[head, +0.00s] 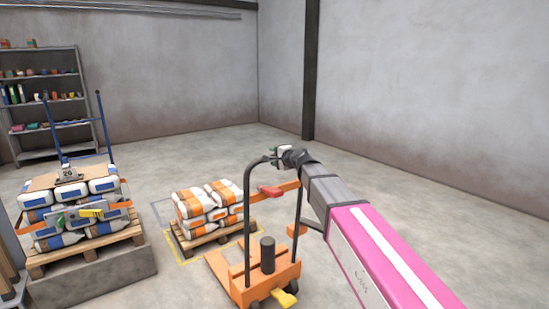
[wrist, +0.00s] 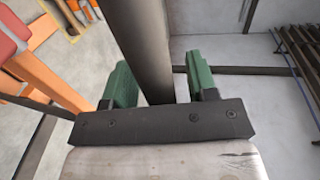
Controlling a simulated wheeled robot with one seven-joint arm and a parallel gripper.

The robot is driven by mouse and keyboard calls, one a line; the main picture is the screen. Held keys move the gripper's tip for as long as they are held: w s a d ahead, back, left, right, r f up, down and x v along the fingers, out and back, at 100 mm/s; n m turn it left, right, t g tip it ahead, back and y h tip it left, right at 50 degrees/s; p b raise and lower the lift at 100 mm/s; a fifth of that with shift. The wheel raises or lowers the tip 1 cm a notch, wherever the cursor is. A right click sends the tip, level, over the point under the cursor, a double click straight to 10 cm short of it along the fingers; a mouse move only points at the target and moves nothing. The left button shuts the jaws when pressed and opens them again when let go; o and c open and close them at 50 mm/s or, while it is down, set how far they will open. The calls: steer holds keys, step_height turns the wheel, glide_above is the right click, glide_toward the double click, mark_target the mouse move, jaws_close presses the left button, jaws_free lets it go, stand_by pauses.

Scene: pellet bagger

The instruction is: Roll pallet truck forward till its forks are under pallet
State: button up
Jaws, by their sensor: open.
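The orange pallet truck (head: 222,266) with a tall dark handle frame (head: 247,215) stands in the head view's lower middle. The pallet (head: 205,237), stacked with white and orange bags (head: 203,206), sits on the floor just beyond it and to the left. I cannot clearly make out the forks or whether any part is under the pallet. My gripper (head: 284,155) is at the top of the handle frame. In the wrist view its green fingers (wrist: 161,85) are open, one on each side of a dark bar (wrist: 146,45), with a gap visible on the right.
Yellow floor marking (head: 181,262) surrounds the pallet. At left, a second pallet (head: 85,252) with white and blue bags stands on a grey block (head: 95,284), with a blue-framed cart behind. A shelf (head: 45,105) stands at the back left. Floor at the right is clear.

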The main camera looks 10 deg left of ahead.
steer(key=shift+a, duration=0.15)
jaws_close()
steer(key=r+x, duration=0.2)
steer(key=x, duration=1.2)
steer(key=w+r+x, duration=0.1)
steer(key=r+x, duration=0.2)
steer(key=x, duration=1.2)
steer(key=r+x, duration=0.3)
steer(key=x, duration=1.2)
steer(key=shift+w+a, duration=0.3)
steer(key=shift+a, duration=0.2)
jaws_free()
steer(key=shift+s+d, duration=0.1)
steer(key=v, duration=1)
steer(key=shift+s+d, duration=0.15)
